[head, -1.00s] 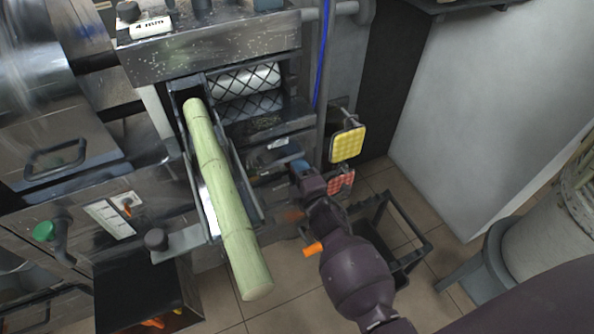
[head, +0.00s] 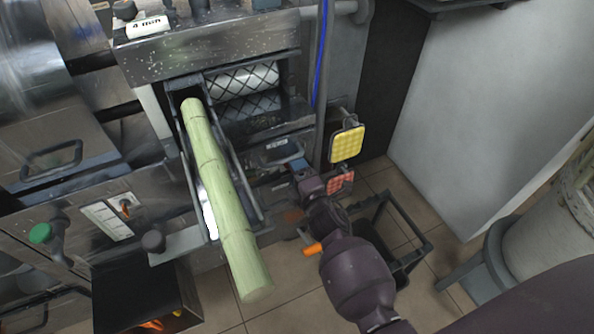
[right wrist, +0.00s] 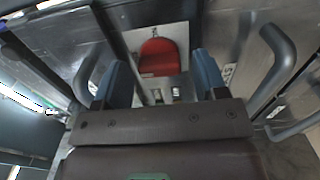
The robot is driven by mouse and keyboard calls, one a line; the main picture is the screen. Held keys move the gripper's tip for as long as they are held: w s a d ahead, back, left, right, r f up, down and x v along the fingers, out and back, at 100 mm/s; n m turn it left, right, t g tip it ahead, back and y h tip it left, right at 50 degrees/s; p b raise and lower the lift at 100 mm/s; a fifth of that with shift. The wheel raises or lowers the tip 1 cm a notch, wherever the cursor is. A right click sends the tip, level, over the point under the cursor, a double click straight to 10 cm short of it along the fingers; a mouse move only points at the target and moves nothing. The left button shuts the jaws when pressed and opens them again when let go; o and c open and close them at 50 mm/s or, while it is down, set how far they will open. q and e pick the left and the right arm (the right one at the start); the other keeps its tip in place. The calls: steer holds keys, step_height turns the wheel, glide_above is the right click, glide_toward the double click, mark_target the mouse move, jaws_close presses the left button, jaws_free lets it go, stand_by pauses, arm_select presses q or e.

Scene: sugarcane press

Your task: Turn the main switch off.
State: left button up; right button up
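A red switch handle (right wrist: 160,56) sits on a pale plate in the right wrist view, between my fingers and beyond them. I take it for the main switch, but no readable label confirms this. My right gripper (right wrist: 163,82) is open, with blue fingertips either side of the red handle and a visible gap to each. I cannot tell the remaining distance ahead. In the head view the right gripper (head: 298,166) is low at the machine's front, right of the cane chute, and the red handle cannot be made out there. My left gripper is not in view.
A sugarcane stalk (head: 225,200) lies in the chute, left of my right arm. A yellow pad (head: 347,145) and a red pad (head: 340,182) stick out right of the gripper. Curved grey bars (right wrist: 278,62) flank the fingers. A black crate frame (head: 418,245) stands on the floor.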

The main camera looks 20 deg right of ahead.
steer(key=shift+s, duration=0.1)
steer(key=shift+s, duration=0.2)
arm_select(q)
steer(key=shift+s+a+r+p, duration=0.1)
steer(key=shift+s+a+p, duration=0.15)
steer(key=shift+p, duration=0.5)
arm_select(e)
steer(key=shift+s+d, duration=0.15)
steer(key=shift+s, duration=5)
